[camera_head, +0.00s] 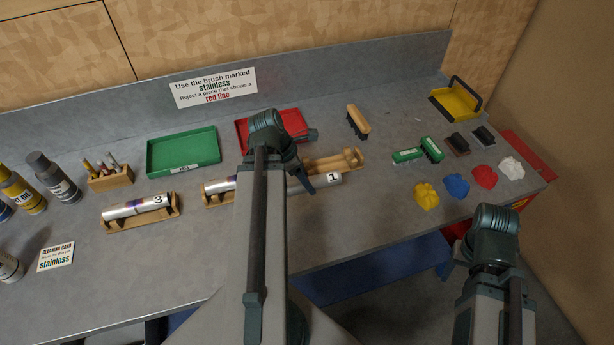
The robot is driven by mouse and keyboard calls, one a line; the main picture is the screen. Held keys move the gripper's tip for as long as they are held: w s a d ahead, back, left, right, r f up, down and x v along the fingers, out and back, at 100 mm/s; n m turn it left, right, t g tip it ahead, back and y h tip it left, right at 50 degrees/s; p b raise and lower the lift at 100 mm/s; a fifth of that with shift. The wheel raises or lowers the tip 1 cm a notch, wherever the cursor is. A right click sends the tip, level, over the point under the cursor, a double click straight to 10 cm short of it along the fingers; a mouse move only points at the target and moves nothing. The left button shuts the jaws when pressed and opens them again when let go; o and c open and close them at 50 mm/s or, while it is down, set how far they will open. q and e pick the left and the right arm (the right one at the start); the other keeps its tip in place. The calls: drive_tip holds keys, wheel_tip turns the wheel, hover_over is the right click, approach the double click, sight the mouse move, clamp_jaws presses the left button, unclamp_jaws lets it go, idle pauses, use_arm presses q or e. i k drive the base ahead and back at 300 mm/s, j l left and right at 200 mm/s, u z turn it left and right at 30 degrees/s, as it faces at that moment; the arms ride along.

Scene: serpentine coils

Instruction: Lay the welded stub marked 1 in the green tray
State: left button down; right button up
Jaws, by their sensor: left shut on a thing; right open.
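The welded stub marked 1 (326,180) is a silver cylinder, its right end showing beside my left arm. My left gripper (304,180) is shut on it, near the front of a wooden cradle (347,161); the arm hides the stub's left part. I cannot tell how high the stub is held. The green tray (182,154) lies at the back left, empty, with a small label on its front edge. My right arm shows at the lower right, but its gripper is not in view.
A stub marked 3 (135,208) rests in a cradle at left; another silver stub (219,186) is partly hidden behind my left arm. A red tray (290,122) stands at the back. Brushes and coloured cloths lie at right. Bottles stand at far left.

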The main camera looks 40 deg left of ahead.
sight(184, 152)
drive_tip(key=k+j+z, duration=0.1)
drive_tip(key=k+j, duration=1.3)
drive_tip(key=k, duration=0.15)
